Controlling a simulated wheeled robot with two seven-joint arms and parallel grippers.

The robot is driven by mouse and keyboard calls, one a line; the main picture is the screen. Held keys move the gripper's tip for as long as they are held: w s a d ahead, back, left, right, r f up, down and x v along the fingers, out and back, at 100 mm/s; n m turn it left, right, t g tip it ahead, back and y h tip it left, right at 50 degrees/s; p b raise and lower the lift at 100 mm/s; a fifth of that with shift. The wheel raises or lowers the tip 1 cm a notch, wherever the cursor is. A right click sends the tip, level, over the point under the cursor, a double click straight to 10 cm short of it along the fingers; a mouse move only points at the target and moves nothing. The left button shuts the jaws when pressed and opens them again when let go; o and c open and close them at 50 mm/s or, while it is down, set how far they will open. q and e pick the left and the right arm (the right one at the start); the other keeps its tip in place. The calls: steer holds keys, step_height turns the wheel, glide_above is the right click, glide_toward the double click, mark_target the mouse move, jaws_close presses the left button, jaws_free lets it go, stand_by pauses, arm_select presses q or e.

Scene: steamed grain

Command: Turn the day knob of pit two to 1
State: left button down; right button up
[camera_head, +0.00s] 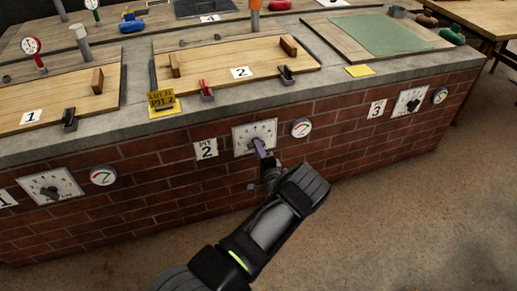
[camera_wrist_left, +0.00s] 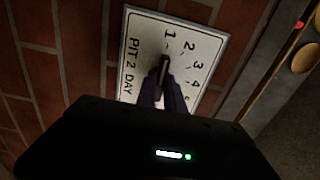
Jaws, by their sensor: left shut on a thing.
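The pit two day dial plate (camera_head: 240,133) is a pale square on the brick front, right of the "PIT 2" sign (camera_head: 206,149). In the left wrist view the plate (camera_wrist_left: 205,40) shows "PIT 2 DAY" and numbers from 1 upward, turned sideways. The dark knob (camera_wrist_left: 163,72) stands at its middle; its visible end lies toward the 1, but the exact pointer setting is hard to tell. My left gripper (camera_head: 262,149) is shut on the knob, its purple fingers also showing in the wrist view (camera_wrist_left: 164,96). The fingers and wrist hide part of the knob and plate.
A round gauge (camera_head: 301,127) sits just right of the plate. Similar dials for pit one (camera_head: 50,187) and pit three (camera_head: 411,101) are on the same brick wall. The concrete counter edge (camera_head: 330,79) runs above. The floor (camera_head: 400,220) in front is clear.

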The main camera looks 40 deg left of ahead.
stand_by(0.3)
arm_select(q)
steer(key=c, duration=1.4)
jaws_free()
steer(key=shift+c, duration=0.2)
steer(key=shift+d, duration=0.1)
steer(key=p+v, duration=0.1)
steer(key=v, duration=0.6)
steer(key=shift+s+d, duration=0.25)
